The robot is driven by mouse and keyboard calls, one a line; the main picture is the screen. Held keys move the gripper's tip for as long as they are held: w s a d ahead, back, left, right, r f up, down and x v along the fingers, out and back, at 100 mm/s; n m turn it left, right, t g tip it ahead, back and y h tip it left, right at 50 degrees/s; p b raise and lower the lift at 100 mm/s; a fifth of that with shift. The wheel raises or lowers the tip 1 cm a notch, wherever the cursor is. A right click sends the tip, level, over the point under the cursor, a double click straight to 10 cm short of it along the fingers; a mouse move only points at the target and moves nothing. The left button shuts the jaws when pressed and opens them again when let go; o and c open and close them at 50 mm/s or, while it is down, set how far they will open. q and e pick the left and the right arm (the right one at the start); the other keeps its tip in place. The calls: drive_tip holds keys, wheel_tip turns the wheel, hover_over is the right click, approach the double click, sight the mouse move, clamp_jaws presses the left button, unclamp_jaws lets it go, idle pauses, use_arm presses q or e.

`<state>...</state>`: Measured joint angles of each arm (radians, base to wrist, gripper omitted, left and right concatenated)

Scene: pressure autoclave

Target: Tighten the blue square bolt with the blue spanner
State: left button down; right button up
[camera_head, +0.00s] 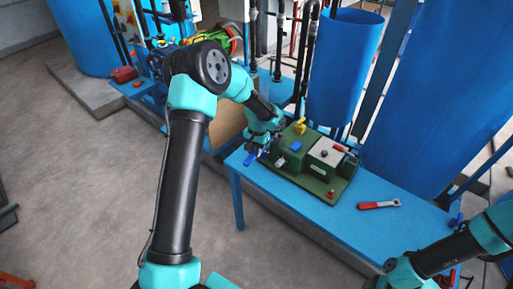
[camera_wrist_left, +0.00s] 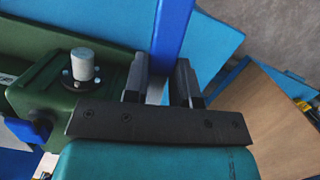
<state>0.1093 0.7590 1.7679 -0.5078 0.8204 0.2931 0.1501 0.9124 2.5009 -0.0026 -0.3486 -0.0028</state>
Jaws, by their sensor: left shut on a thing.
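My left gripper (camera_head: 262,152) is over the left end of the blue table, beside the green fixture. It is shut on a long blue bar, which looks like the blue spanner (camera_head: 250,159). In the left wrist view the blue spanner (camera_wrist_left: 173,38) stands out between the two dark fingers (camera_wrist_left: 160,85). A blue piece (camera_head: 295,146) on top of the green fixture may be the blue square bolt, but its shape is too small to tell. The spanner's jaw is hard to make out.
The green fixture (camera_head: 322,188) carries a yellow part (camera_head: 300,126), a pale plate (camera_head: 327,151) and a grey post (camera_wrist_left: 82,64). A red-handled tool (camera_head: 379,205) lies on the blue table (camera_head: 350,226) to the right. Blue tanks and dark pipes stand behind.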

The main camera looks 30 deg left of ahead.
use_arm(q)
drive_tip(key=shift+s+d+f, duration=0.1)
drive_tip(key=shift+d+f, duration=0.05)
drive_tip(key=shift+f, duration=0.2)
idle(0.3)
drive_tip(key=shift+f, duration=2.9)
drive_tip(key=shift+f, duration=1.25)
drive_tip(key=c, duration=0.8)
unclamp_jaws()
drive_tip(key=shift+c, duration=0.2)
drive_tip(key=w+r, duration=0.1)
drive_tip(key=r, duration=0.4)
drive_tip(key=w+r, duration=0.1)
drive_tip(key=r, duration=0.5)
drive_tip(key=w+r, duration=0.1)
drive_tip(key=r, duration=0.5)
drive_tip(key=shift+r, duration=0.1)
